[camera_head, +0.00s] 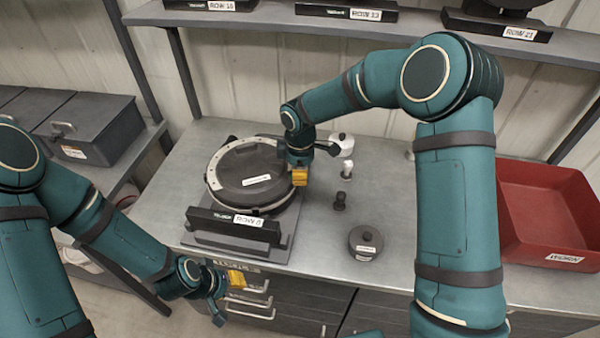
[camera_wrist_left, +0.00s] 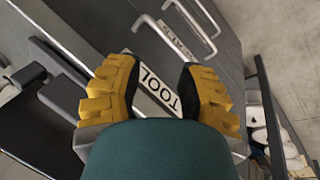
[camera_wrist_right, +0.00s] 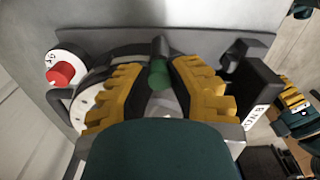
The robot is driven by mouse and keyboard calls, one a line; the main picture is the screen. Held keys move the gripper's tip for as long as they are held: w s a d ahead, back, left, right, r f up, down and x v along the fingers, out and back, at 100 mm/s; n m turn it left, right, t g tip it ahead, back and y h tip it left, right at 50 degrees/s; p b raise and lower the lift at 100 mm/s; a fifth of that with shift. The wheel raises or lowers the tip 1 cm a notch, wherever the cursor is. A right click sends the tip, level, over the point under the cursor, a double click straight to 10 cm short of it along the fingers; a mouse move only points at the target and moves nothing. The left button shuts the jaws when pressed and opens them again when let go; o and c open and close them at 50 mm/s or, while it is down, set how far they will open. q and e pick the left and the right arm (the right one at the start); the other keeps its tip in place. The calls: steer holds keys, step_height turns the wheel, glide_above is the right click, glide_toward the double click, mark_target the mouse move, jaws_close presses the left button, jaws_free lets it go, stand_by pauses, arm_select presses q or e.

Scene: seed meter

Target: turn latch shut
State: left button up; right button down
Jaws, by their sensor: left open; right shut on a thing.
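The seed meter (camera_head: 243,178) is a round dark housing with a pale rim, standing on a grey stand behind a black block with a ROW label (camera_head: 248,220). My right gripper (camera_head: 299,176) is at the housing's right edge, coming from above. In the right wrist view its yellow fingers are around a green-tipped dark piece, which looks like the latch (camera_wrist_right: 158,74), and shut on it. The fingers hide the latch in the head view. My left gripper (camera_head: 232,290) is open and empty in front of the bench drawers; it also shows in the left wrist view (camera_wrist_left: 160,78).
Right of the meter stand a white round piece (camera_head: 342,140), a small pale piece (camera_head: 346,169), a black knob (camera_head: 340,201) and a dark lidded pot (camera_head: 366,243). A red bin (camera_head: 548,213) is at the right. Drawer handles (camera_head: 255,299) project near my left gripper.

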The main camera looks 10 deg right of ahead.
steer(key=c, duration=0.8)
jaws_free()
steer(key=shift+a, duration=0.1)
steer(key=shift+r, duration=0.1)
step_height(320, 180, up, 12)
steer(key=shift+f, duration=0.2)
